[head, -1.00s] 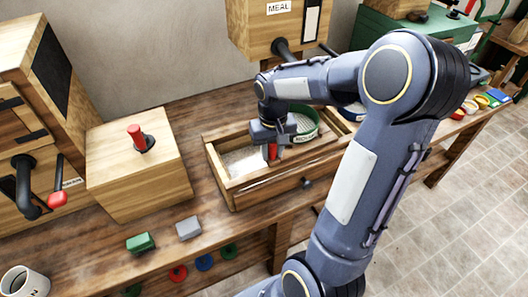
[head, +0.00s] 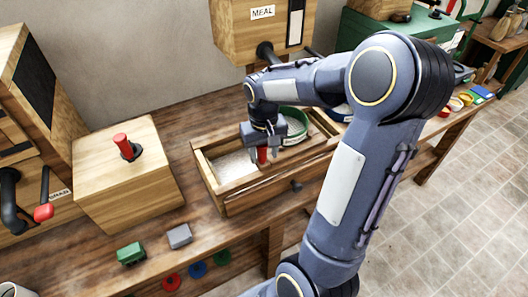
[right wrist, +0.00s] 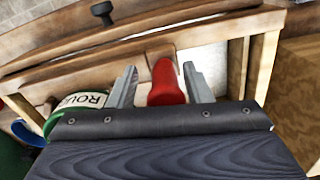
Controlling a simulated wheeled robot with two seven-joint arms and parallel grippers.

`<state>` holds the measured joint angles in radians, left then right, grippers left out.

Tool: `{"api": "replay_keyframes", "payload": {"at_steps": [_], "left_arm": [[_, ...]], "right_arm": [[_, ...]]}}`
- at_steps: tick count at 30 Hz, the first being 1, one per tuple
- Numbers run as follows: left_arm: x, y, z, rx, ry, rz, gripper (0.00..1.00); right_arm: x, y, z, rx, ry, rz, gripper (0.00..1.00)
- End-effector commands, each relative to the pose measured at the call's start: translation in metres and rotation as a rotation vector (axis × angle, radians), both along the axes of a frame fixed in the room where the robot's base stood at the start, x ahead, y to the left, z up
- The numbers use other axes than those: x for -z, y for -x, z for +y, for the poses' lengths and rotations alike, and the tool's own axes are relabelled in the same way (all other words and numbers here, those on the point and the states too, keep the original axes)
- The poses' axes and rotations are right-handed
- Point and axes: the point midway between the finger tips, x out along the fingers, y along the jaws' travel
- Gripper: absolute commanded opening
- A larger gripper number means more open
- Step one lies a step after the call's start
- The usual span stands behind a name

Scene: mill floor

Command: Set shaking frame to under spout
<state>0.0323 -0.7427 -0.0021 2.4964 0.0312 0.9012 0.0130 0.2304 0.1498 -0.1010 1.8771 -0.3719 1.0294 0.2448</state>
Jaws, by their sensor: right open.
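The shaking frame appears to be the long wooden frame (head: 217,195) on the bench, with a pale bed inside. A red upright handle (head: 262,155) stands within it and also shows in the right wrist view (right wrist: 166,84). My right gripper (head: 266,152) is open, its fingers pointing down, one on each side of the red handle. In the right wrist view a gap shows between handle and fingers (right wrist: 160,88). The black spout (head: 268,52) comes out below the MEAL box (head: 265,28), behind the frame. My left gripper is out of view.
A green round sieve (head: 297,122) sits at the frame's right part; its label reads ROU and is partly hidden (right wrist: 80,103). A wooden box with a red lever (head: 125,175) stands left. Green (head: 131,253) and grey (head: 179,236) blocks lie in front.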

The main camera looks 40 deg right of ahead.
Motion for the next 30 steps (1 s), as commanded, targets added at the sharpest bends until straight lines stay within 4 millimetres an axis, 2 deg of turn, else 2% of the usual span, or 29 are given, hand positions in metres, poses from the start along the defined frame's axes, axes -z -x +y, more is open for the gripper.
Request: {"api": "replay_keyframes", "payload": {"at_steps": [9,13,18,30], "left_arm": [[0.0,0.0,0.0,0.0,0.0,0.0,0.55],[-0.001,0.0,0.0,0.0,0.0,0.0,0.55],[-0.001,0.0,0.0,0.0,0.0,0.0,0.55],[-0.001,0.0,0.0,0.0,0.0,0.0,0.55]], "right_arm": [[-0.052,-0.001,-0.001,0.001,0.002,-0.007,0.45],[-0.067,-0.001,-0.001,0.001,0.002,-0.004,0.45],[-0.075,0.0,-0.001,0.001,0.002,-0.001,0.45],[-0.075,0.0,-0.001,0.001,0.001,-0.001,0.45]]}}
